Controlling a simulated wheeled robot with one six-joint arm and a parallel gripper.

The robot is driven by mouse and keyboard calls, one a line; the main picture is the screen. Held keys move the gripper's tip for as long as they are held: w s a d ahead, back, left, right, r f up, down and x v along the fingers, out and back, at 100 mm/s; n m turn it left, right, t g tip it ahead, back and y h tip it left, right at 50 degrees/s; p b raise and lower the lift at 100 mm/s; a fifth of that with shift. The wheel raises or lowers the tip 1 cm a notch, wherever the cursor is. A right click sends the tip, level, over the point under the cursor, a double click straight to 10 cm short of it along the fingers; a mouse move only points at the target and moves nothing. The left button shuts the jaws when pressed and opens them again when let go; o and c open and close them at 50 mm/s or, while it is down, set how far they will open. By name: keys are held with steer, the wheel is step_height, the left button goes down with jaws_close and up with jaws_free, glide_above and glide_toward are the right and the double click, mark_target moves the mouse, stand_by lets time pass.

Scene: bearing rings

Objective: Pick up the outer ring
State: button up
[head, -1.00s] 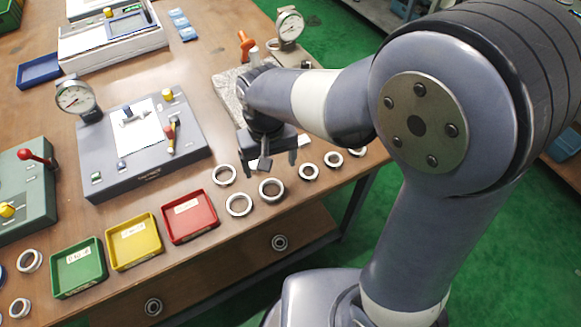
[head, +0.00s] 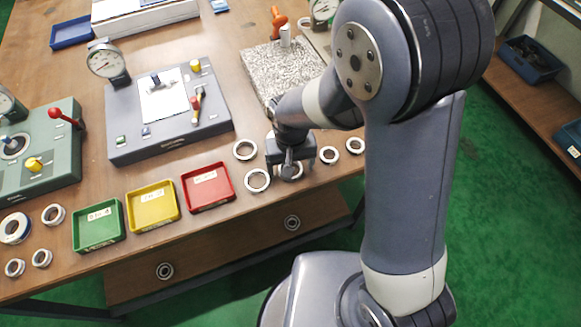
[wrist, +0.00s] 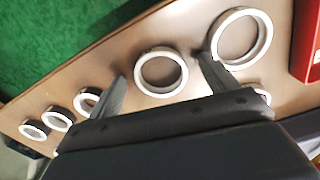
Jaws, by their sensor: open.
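Several pale metal rings lie flat along the table's front edge. I cannot tell by name which is the outer ring. In the wrist view, one ring (wrist: 163,90) lies between the fingertips of my open, empty gripper (wrist: 162,67). In the head view my gripper (head: 290,167) covers most of this ring (head: 297,177). A larger-looking ring (wrist: 268,42) lies to its right in the wrist view, close to the right fingertip; it shows left of my gripper in the head view (head: 248,188). Another ring (head: 237,156) lies behind it.
Two smaller rings (head: 329,162) (head: 355,152) lie right of my gripper. Red (head: 229,199), yellow (head: 152,222) and green (head: 98,242) trays stand to the left. A grey gauge fixture (head: 215,115) and a speckled plate (head: 280,68) stand behind.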

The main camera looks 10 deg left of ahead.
steer(key=c, duration=1.1)
